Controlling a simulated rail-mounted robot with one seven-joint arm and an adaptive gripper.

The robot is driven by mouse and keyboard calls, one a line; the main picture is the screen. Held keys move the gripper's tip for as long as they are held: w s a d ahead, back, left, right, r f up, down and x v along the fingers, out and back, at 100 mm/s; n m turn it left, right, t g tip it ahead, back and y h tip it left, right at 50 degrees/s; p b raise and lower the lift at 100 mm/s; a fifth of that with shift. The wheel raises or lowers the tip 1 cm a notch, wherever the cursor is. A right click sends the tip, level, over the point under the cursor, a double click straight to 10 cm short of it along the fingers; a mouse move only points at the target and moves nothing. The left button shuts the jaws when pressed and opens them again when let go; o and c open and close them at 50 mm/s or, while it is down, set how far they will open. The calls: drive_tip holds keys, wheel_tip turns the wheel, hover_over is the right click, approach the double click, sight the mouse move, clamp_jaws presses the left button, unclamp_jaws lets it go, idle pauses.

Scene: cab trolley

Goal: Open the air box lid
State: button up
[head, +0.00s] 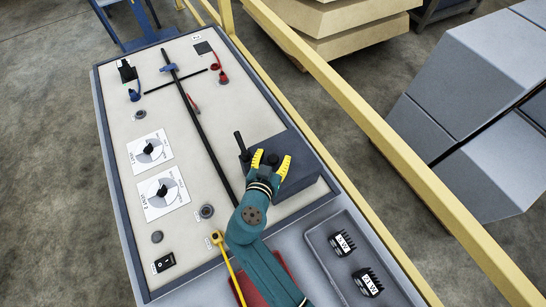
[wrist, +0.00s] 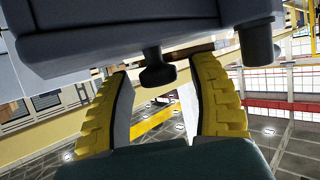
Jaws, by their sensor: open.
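The air box (head: 298,152) is a dark blue-grey box at the right side of the trolley panel, and its lid looks closed. My gripper (head: 270,165) is open at the box's left side, partly covering it in the head view. In the wrist view the box (wrist: 110,35) fills the top. A dark knob (wrist: 157,72) hangs below it, between my open yellow fingers (wrist: 160,95) and apart from both. A dark cylinder (wrist: 257,42) sits at the box's right edge there. A black lever (head: 240,142) stands by the box in the head view.
The panel (head: 170,95) carries a long black rod (head: 195,115), two round dials and a black switch (head: 164,262). A grey tray (head: 330,245) with two black labelled parts lies in front. A yellow rail (head: 360,115) runs along the right side.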

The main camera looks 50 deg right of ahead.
drive_tip(key=shift+a, duration=0.1)
clamp_jaws()
drive_tip(key=shift+r, duration=0.1)
idle(0.3)
